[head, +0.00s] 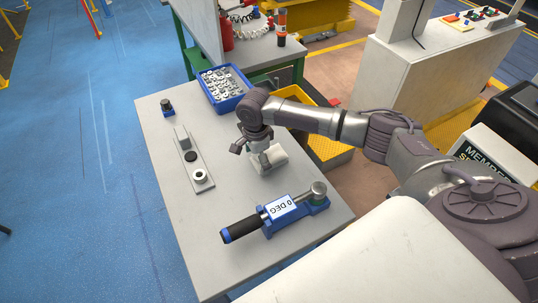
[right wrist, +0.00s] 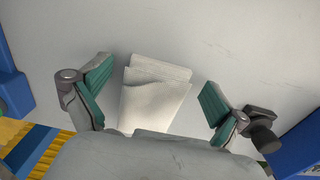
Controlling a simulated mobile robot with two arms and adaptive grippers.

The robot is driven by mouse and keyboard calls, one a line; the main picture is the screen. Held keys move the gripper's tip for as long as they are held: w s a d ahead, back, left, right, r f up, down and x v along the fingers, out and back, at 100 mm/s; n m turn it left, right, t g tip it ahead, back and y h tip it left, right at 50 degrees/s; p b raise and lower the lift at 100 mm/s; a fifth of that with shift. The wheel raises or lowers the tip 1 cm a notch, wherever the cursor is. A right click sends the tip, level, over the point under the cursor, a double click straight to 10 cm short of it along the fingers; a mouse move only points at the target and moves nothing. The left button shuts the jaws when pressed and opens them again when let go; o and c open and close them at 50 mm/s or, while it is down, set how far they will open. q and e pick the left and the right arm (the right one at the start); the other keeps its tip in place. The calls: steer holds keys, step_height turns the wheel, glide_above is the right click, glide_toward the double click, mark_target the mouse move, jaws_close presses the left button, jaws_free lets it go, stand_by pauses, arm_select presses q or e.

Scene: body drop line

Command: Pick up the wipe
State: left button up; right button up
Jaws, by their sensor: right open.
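The wipe is a folded white cloth (head: 274,161) lying on the grey table (head: 219,222). In the right wrist view the wipe (right wrist: 153,97) lies flat between the two fingers, with its near end hidden behind my gripper's body. My right gripper (head: 262,160) is over the wipe and partly covers it in the head view. In the right wrist view the right gripper (right wrist: 154,99) is open, with green-padded fingers apart on both sides of the wipe. My left gripper is not in view.
A blue torque tool (head: 285,208) with a black handle lies in front of the wipe. A grey plate with round parts (head: 194,160) lies to the left. A blue bin of metal parts (head: 224,86) and a small black-and-blue item (head: 167,106) are farther back.

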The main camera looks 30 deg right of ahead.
steer(key=c, duration=1.1)
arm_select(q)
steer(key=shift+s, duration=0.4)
arm_select(e)
steer(key=shift+c, duration=0.3)
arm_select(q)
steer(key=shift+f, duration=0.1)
arm_select(e)
steer(key=shift+r, duration=0.1)
